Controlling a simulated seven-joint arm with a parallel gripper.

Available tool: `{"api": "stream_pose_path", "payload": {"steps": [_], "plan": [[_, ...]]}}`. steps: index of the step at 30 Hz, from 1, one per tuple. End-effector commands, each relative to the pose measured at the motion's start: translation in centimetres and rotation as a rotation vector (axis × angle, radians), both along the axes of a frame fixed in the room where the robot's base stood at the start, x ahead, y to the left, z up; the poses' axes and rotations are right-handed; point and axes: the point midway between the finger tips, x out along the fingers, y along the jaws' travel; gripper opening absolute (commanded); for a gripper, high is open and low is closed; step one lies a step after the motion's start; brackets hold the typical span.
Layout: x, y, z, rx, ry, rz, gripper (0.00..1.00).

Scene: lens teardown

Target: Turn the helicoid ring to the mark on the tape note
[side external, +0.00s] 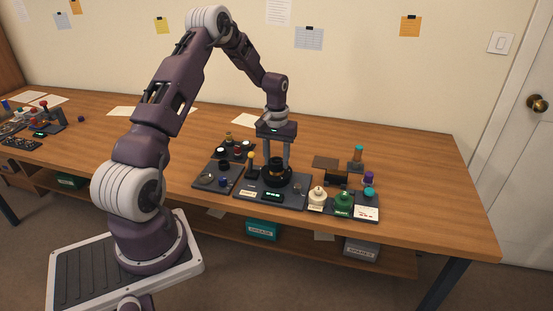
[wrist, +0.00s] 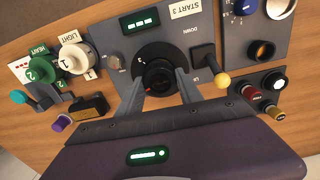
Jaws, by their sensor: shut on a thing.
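In the wrist view the ring (wrist: 158,74) shows from above, on a wider black dial with small white marks. My gripper (side external: 277,160) points straight down over it. Its two grey fingers are shut on the ring, one on each side, as the wrist view (wrist: 160,82) also shows.
A yellow-knobbed lever (wrist: 222,80) stands close to the ring. Cream (side external: 317,195) and green (side external: 343,199) knobs labelled "LIGHT" and "HEAVY" stand to the right. A panel with several knobs (side external: 214,178) is on the left. The bench (side external: 420,190) is clear at far right.

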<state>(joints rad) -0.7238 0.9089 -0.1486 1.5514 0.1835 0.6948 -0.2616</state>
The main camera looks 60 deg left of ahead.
Motion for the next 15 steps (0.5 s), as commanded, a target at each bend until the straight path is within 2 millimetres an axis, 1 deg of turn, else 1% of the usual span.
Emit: {"api": "stream_pose_path", "payload": {"steps": [15], "plan": [[0.02,-0.02,0.04,-0.001,-0.001,-0.487,0.02]]}}
